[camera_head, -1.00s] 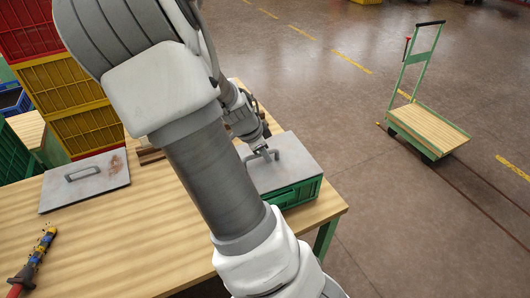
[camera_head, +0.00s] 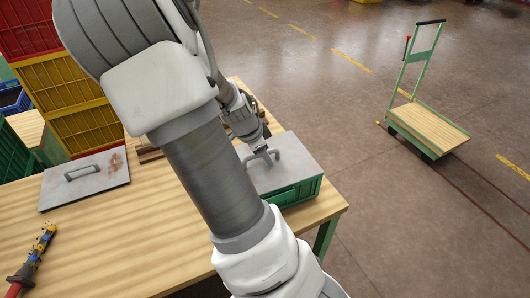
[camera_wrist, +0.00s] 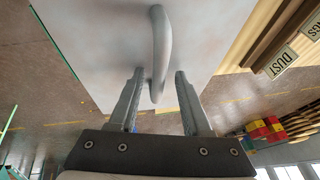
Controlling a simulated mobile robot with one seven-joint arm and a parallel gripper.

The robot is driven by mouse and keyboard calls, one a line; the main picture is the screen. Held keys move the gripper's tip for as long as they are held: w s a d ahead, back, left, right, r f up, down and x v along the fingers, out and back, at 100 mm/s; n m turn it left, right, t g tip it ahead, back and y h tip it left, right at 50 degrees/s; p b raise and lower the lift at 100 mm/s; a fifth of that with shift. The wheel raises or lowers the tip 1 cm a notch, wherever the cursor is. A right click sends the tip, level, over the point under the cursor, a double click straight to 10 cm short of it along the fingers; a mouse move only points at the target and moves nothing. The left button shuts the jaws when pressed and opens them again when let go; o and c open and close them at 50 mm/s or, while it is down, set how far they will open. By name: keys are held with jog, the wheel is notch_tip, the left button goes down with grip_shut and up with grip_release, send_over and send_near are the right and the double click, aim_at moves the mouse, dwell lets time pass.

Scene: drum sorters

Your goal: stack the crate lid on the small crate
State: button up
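A flat grey crate lid (camera_head: 297,163) lies on top of the small green crate (camera_head: 296,193) at the right end of the table. It also fills the upper part of the wrist view (camera_wrist: 105,45). Its curved handle (camera_wrist: 160,40) reaches down between the fingers of my gripper (camera_wrist: 158,75). The fingers are apart, with a visible gap on both sides of the handle. In the head view my gripper (camera_head: 262,158) is at the lid's handle. My arm hides part of the crate's left side.
A second grey lid (camera_head: 105,185) with a rusty stain and handle lies on the wooden table (camera_head: 120,235). A tool with yellow and blue parts (camera_head: 38,250) lies front left. Yellow crates (camera_head: 70,85) are stacked behind. A green cart (camera_head: 430,128) stands on open floor.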

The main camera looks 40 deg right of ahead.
jog(key=p+v, duration=0.7)
jog(key=v, duration=1)
jog(key=shift+s+r, duration=0.15)
jog(key=shift+r, duration=0.05)
jog(key=shift+a+f, duration=0.1)
